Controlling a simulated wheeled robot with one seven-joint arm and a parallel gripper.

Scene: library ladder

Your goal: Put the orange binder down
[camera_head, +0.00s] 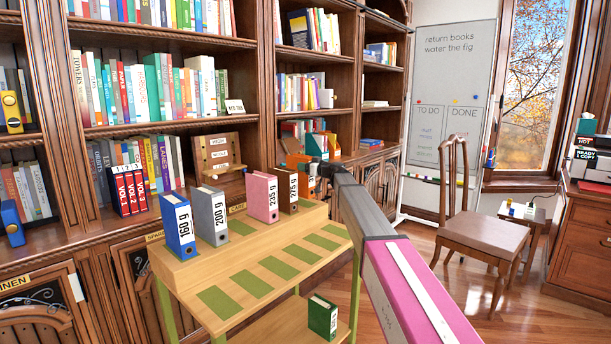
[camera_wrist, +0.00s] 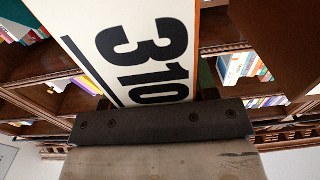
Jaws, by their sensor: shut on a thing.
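The orange binder (camera_head: 299,162) is at the far right end of the back row on the wooden stand (camera_head: 207,273). In the wrist view its white label (camera_wrist: 130,50) reads 310 and fills the upper middle. My gripper (camera_head: 322,170) is shut on the orange binder, with the arm reaching in from the lower right. The binder stands about upright beside the brown 275 g binder (camera_head: 284,187). I cannot tell whether its base touches the stand top.
The blue 160 g (camera_head: 178,224), grey 200 g (camera_head: 209,214) and pink 235 g (camera_head: 262,197) binders stand along the back row. Several green patches (camera_head: 251,285) on the stand are bare. A green binder (camera_head: 322,316) stands on the lower shelf. A chair (camera_head: 480,232) stands right.

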